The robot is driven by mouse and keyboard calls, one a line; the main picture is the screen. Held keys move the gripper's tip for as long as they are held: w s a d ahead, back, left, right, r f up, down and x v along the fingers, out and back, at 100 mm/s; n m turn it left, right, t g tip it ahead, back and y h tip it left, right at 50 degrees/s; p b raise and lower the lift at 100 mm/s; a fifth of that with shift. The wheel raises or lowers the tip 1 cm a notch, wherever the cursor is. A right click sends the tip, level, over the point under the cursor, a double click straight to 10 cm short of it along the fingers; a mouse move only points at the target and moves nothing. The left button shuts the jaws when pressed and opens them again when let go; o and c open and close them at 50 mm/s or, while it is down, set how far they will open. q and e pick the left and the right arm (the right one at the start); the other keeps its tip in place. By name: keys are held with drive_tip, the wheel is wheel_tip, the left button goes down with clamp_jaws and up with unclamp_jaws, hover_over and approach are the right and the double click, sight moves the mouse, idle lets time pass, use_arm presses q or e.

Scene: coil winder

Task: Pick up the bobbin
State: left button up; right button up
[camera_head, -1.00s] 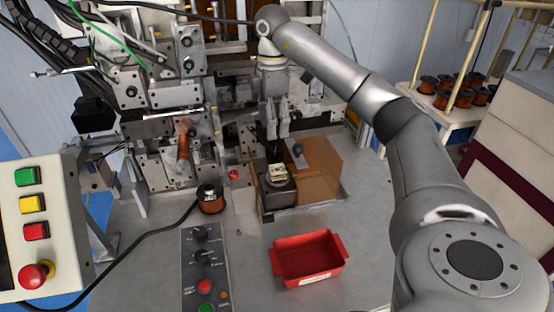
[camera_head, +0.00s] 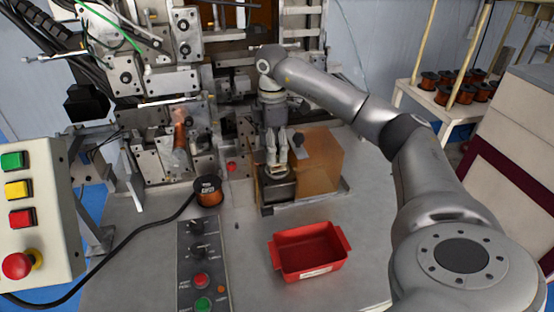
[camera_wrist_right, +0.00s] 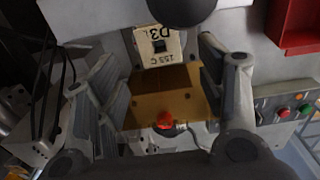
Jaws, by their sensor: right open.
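The bobbin (camera_wrist_right: 158,47) appears as a cream, square-edged piece with a small dark square opening and the printing "155 C D3" in the right wrist view. It sits on a black block (camera_head: 279,190) on the machine table. My right gripper (camera_head: 277,165) points down over the block, and its fingers mostly hide the bobbin in the head view. In the wrist view the right gripper (camera_wrist_right: 157,58) is open, with one finger on each side of the bobbin and gaps between. My left gripper is not in view.
A red tray (camera_head: 308,272) stands in front of the block. A copper wire spool (camera_head: 209,194) stands left of it. A brown plate (camera_head: 320,160) and a dark ball knob (camera_head: 298,140) are close behind and right. A control panel (camera_head: 202,268) is at the front.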

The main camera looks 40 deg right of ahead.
sight(277, 164)
wheel_tip(277, 164, down, 4)
drive_tip(key=shift+s+r+p, duration=0.1)
drive_tip(key=shift+r+p, duration=0.15)
drive_tip(key=shift+p, duration=0.65)
drive_tip(key=shift+f, duration=0.55)
drive_tip(key=c, duration=0.9)
